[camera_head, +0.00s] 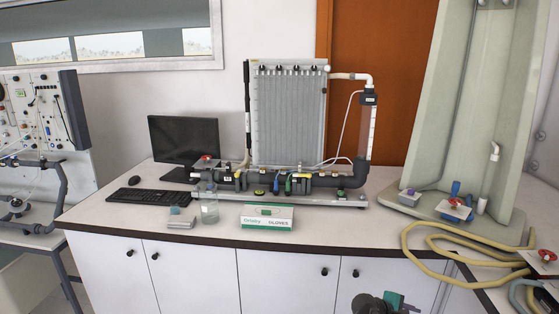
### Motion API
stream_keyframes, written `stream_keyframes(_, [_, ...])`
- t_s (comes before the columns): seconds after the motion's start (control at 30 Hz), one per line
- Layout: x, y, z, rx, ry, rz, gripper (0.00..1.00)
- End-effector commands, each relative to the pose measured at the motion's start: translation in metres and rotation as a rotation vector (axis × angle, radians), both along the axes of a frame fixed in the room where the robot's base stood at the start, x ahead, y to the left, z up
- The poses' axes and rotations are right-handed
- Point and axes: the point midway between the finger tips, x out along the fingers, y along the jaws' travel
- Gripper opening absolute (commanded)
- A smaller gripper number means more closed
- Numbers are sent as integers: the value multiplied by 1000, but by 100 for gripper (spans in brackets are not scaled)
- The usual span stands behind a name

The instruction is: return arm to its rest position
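My gripper (385,303) shows only in part at the bottom edge, right of the middle, as a dark shape with a teal part. It is in front of the white cabinet doors and below the bench top, apart from the things on the bench. Its fingers cannot be made out, so I cannot tell whether it is open or shut or holds anything. The rest of my arm is out of view.
The white bench (330,228) carries a manometer board (290,115) with dark pipes, a monitor (184,140), a keyboard (155,196), a glass beaker (209,210) and a green-white box (267,217). Yellow hoses (440,228) lie at the right. A pipe rig (40,120) stands at left.

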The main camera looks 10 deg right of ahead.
Motion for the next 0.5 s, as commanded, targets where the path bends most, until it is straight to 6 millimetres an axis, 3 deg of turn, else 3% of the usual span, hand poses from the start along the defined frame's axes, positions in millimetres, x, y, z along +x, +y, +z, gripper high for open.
stream_keyframes(0.1, [-9, 34, -41, 67, 26, 5, 43])
stream_keyframes(0.37, [-41, 103, -121, 211, 84, -20, 43])
stream_keyframes(0.5, [-67, 140, -161, 290, 118, -50, 43])
